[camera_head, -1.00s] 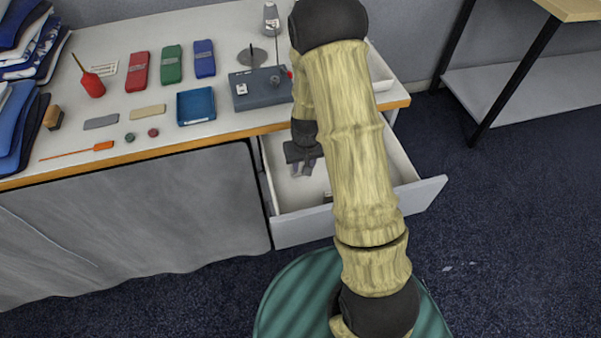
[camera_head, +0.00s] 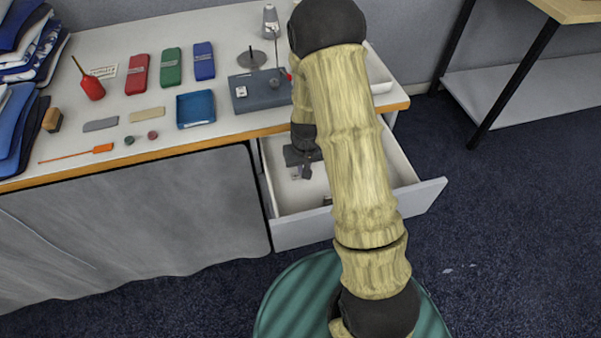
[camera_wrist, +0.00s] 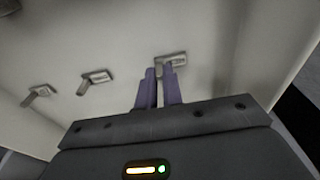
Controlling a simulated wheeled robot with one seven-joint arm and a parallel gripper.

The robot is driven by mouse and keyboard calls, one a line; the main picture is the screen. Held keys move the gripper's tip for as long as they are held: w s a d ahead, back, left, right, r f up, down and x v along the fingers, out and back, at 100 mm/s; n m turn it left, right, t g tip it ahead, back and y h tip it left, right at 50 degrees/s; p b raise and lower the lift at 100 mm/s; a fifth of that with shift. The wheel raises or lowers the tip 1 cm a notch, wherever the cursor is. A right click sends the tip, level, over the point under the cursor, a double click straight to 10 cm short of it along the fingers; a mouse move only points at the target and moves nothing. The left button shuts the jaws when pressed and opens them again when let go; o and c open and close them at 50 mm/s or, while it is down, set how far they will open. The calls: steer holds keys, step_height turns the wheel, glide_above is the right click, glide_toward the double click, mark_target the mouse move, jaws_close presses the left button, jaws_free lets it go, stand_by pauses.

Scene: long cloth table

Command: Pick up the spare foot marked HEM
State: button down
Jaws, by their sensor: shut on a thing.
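My gripper (camera_head: 301,173) reaches down into the open drawer (camera_head: 300,228). In the wrist view its purple fingers (camera_wrist: 160,78) are shut on a small metal foot (camera_wrist: 173,61), the rightmost of the row there. This foot is at the fingertips, close to the drawer floor; I cannot tell whether it still touches it. Two more metal feet lie apart on the floor to the left, a middle one (camera_wrist: 97,77) and a left one (camera_wrist: 38,93). No marking is legible on any foot, so I cannot tell which is HEM.
The drawer walls stand close around my gripper. On the table above are a grey-blue machine base (camera_head: 262,90), a blue tray (camera_head: 196,108), a red oil can (camera_head: 92,87) and coloured cases (camera_head: 171,67). A second table (camera_head: 540,90) stands at the right.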

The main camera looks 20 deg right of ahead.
step_height(320, 180, up, 10)
steer(key=p, duration=0.2)
stand_by(0.3)
stand_by(0.4)
